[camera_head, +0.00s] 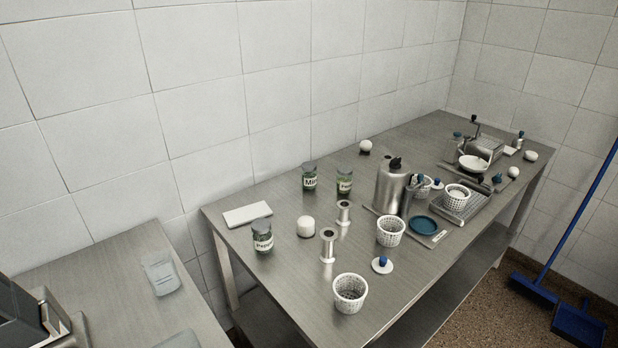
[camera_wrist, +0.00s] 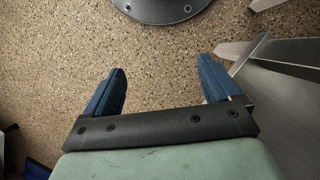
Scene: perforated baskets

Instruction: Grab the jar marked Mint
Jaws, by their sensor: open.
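The jar marked Mint (camera_head: 309,182) stands upright on the metal table, near the tiled wall, with dark green contents and a white label. A similar green jar (camera_head: 344,186) stands just right of it; its label is too small to read. A third labelled jar (camera_head: 262,241) stands nearer, to the left, and its label seems to begin with "Pep". My gripper (camera_wrist: 161,72) shows in the wrist view with its two blue fingers wide apart and nothing between them. It is over the speckled floor, away from the jars. I cannot make it out in the head view.
The metal table (camera_head: 222,217) also holds a white block (camera_head: 247,214), metal spools, a metal canister (camera_head: 390,187), perforated white baskets (camera_head: 349,302) and a blue plate (camera_head: 423,224). A separate counter (camera_head: 110,270) is at left. Metal legs (camera_wrist: 285,52) are right of my fingers.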

